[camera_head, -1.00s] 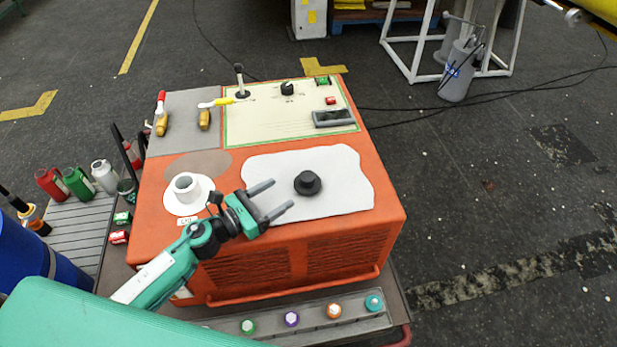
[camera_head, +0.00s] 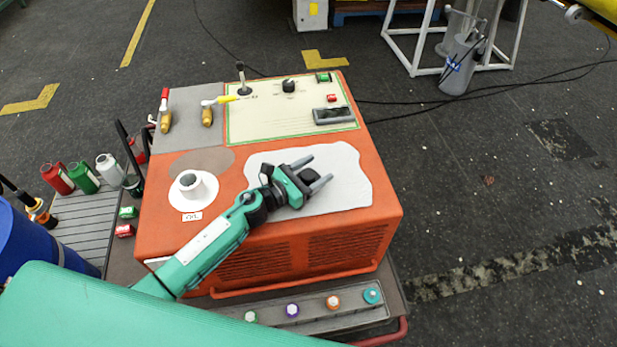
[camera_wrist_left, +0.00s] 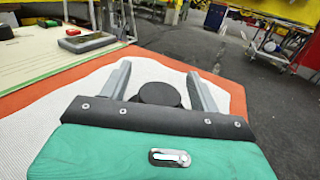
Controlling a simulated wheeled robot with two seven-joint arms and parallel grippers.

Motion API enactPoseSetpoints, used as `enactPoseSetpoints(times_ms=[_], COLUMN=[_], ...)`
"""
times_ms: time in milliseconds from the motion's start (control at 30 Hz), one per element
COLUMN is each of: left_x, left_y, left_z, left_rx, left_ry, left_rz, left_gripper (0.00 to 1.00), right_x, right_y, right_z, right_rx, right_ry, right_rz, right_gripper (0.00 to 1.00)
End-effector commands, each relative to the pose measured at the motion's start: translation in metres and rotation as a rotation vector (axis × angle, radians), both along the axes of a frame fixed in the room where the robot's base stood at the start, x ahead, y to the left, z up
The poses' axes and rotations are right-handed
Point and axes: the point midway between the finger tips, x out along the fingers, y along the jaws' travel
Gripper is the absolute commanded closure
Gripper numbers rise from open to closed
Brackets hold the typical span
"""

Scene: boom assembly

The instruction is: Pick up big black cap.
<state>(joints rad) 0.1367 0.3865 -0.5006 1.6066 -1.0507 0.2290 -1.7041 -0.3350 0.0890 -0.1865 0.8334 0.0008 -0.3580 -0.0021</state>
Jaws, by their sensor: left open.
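The big black cap (camera_wrist_left: 159,94) shows in the left wrist view as a dark round top between the two grey fingers of my left gripper (camera_wrist_left: 157,82). It sits on the white cloth (camera_wrist_left: 143,69) on top of the orange machine. In the head view my left gripper (camera_head: 312,170) reaches over the white cloth (camera_head: 351,182) with its fingers spread. There the cap is mostly hidden by the gripper, with a dark part (camera_head: 309,176) showing between the fingers. The fingers are open and not closed on the cap. My right gripper is not in view.
The orange machine (camera_head: 345,240) carries a white oil filler neck (camera_head: 191,186), a control panel (camera_head: 285,104) and yellow-handled tools (camera_head: 208,113). Colored cans (camera_head: 84,178) stand at left. Small caps (camera_head: 333,301) line the front ledge. The floor at right is mostly clear.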

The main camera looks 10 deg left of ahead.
Motion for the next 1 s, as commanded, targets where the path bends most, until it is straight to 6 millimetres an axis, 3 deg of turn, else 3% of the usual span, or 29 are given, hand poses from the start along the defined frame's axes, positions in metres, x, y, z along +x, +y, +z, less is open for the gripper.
enactPoseSetpoints(times_ms=[200, 467, 500, 833, 1000], left_x=[0.001, 0.001, 0.001, 0.001, 0.001], left_y=[-0.001, -0.001, -0.001, 0.0, 0.0], left_z=[-0.001, -0.001, 0.0, 0.004, 0.022], left_rx=[0.001, 0.001, 0.0, 0.001, 0.004], left_ry=[0.001, 0.001, 0.0, -0.001, -0.003], left_rz=[0.0, 0.0, 0.0, 0.0, -0.001], left_gripper=[0.37, 0.86, 0.89, 0.89, 0.89], right_x=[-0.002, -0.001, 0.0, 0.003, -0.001], right_y=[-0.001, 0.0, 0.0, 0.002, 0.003], right_z=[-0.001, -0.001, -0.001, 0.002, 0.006], right_rx=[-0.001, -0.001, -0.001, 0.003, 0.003], right_ry=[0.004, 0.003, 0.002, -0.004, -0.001], right_rz=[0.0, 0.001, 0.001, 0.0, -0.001], right_gripper=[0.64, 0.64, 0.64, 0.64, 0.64])
